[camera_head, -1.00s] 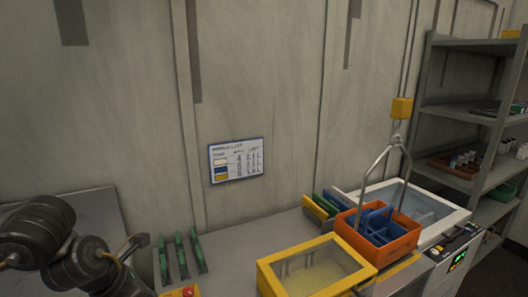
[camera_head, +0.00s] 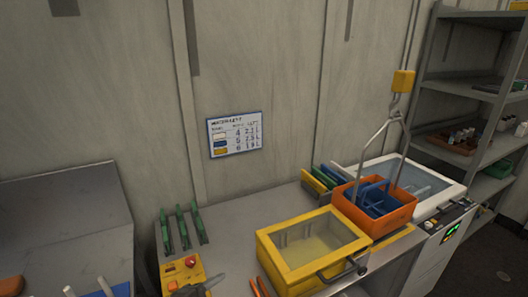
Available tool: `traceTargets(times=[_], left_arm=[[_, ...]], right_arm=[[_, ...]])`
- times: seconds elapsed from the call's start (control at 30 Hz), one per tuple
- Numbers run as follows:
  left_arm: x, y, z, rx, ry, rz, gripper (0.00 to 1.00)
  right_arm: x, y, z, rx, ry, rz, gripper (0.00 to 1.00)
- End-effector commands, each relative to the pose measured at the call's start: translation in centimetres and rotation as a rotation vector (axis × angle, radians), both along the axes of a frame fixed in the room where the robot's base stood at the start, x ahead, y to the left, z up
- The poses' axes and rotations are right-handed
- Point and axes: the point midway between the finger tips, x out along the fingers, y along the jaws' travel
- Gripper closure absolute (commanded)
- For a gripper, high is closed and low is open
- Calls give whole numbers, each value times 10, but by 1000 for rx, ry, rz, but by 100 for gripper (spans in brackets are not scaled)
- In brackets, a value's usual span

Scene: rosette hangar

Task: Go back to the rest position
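Neither of my grippers shows in the head view, and no part of my arms can be made out. The workbench (camera_head: 240,212) lies ahead below the wall. On it stands a yellow-framed box (camera_head: 312,250) with a clear top and a front handle. Behind it to the right, an orange crate (camera_head: 376,211) with blue pieces inside sits under a grey hanger (camera_head: 398,130).
A yellow box with a red button (camera_head: 186,272) stands at the front left, near green upright pieces (camera_head: 183,228). A white-rimmed basin (camera_head: 422,182) and a grey shelf rack (camera_head: 478,100) are at the right. A grey surface (camera_head: 62,225) fills the left. A chart (camera_head: 235,134) hangs on the wall.

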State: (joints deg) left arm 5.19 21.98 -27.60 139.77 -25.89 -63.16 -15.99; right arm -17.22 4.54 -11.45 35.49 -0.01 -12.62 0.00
Motion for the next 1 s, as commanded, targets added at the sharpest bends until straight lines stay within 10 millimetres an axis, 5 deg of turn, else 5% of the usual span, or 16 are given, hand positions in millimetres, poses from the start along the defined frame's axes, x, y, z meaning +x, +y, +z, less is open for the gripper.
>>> traceTargets(times=[0.2, 0.6, 0.87, 1.0], left_arm=[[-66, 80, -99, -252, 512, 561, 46], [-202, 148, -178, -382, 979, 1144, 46], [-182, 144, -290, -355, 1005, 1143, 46], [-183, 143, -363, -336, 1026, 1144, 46]], right_arm=[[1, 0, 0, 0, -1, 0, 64], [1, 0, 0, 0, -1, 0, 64], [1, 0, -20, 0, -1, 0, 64], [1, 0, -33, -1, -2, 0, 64]])
